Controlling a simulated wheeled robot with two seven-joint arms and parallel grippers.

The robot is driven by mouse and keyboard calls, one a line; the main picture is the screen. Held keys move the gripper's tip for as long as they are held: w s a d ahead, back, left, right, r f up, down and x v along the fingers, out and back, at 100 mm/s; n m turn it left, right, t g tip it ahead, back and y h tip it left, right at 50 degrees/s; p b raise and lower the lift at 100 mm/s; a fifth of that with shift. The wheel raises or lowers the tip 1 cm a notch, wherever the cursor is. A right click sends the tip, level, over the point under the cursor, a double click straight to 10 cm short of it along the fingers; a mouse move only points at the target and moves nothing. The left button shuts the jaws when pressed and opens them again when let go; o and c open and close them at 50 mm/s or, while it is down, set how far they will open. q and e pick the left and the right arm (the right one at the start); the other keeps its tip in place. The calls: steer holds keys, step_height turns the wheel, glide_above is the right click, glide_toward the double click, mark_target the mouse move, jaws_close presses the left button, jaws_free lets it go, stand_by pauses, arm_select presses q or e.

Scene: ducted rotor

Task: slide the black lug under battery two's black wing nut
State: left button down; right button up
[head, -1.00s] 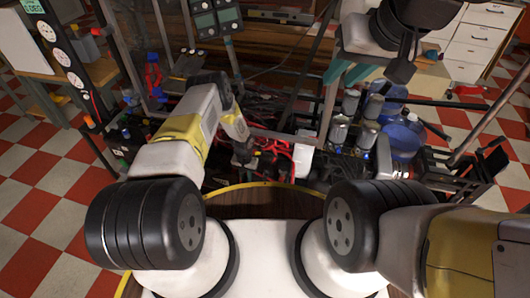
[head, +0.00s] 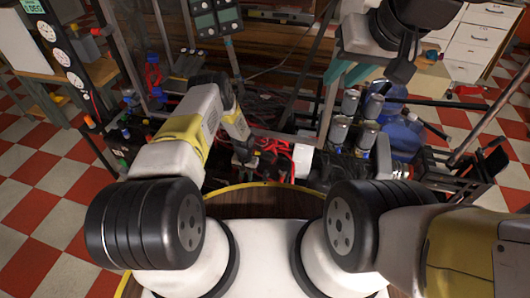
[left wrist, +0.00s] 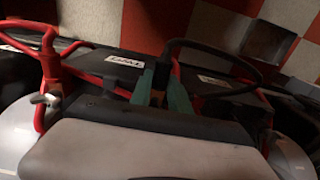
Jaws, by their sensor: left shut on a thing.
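In the left wrist view my left gripper (left wrist: 163,92) has its green fingers shut on the black lug at the end of a black cable (left wrist: 225,62). The lug itself is mostly hidden between the fingers. The cable curves away to the right. Black batteries with white labels (left wrist: 112,67) lie beneath and around the fingers. In the head view my left gripper (head: 243,153) reaches down among the cables, small and dark there. I cannot make out battery two's black wing nut. My right gripper (head: 346,74) is raised, with its teal fingers apart and empty.
Red cables (left wrist: 48,75) run at the left of the wrist view, with a silver wing nut (left wrist: 45,99) beside them. Silver canisters (head: 339,132) and blue containers (head: 400,138) stand right of the batteries. Upright frame posts stand close by.

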arm_select(q)
steer(key=shift+w, duration=0.2)
steer(key=shift+w+d, duration=0.25)
steer(key=shift+w, duration=0.4)
steer(key=shift+w, duration=0.3)
steer(key=c, duration=1.1)
jaws_free()
steer(key=shift+c, duration=0.2)
